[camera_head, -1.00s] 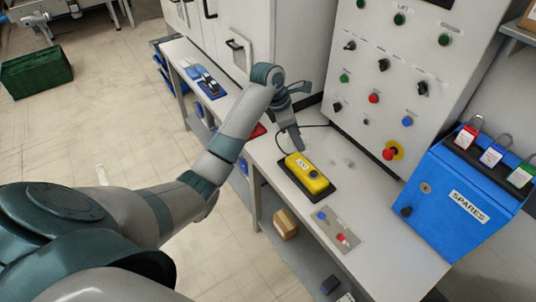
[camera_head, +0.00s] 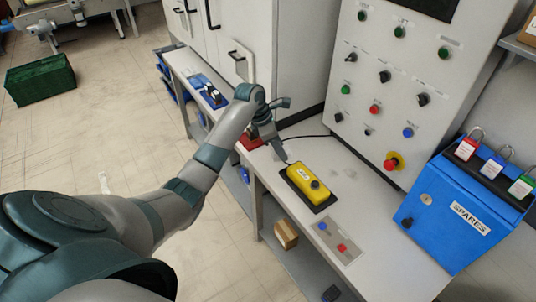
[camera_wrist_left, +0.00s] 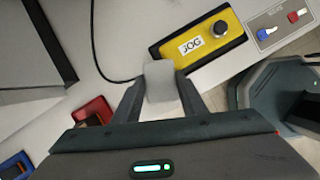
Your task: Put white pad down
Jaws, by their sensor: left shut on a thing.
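My left gripper (camera_head: 282,157) is above the grey bench, just left of the yellow JOG box in the head view. In the left wrist view the left gripper (camera_wrist_left: 160,98) is shut on a small white pad (camera_wrist_left: 160,78), which sticks out past the fingertips. The pad is close to the left end of the JOG box's black base in that view; I cannot tell whether it touches anything. My right gripper is out of view.
The yellow JOG box (camera_head: 309,182) sits on a black base with a cable. A red tray (camera_head: 249,139) lies left of the gripper. Bare bench (camera_head: 365,200) lies right of the JOG box.

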